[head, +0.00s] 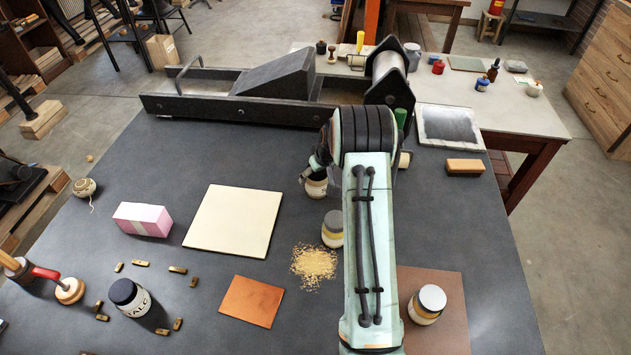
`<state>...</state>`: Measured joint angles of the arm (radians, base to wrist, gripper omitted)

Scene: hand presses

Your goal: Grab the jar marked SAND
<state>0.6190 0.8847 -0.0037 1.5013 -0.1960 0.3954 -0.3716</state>
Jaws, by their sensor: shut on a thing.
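My gripper (310,172) is at the far middle of the table, partly hidden by my arm. It is shut on a small jar (316,188) with a pale body and a darker band; its label cannot be read. A second jar (332,230) with a grey lid and a yellowish band stands upright beside my arm, partly hidden by it. A third jar (427,304) with a pale lid and yellowish contents stands on a brown board to the right. No SAND label is legible.
A yellow granular heap (314,263) lies by the second jar. A cream sheet (234,220), a pink block (143,219), an orange sheet (252,301) and several small brass pieces lie leftward. A long black press (235,108) spans the back.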

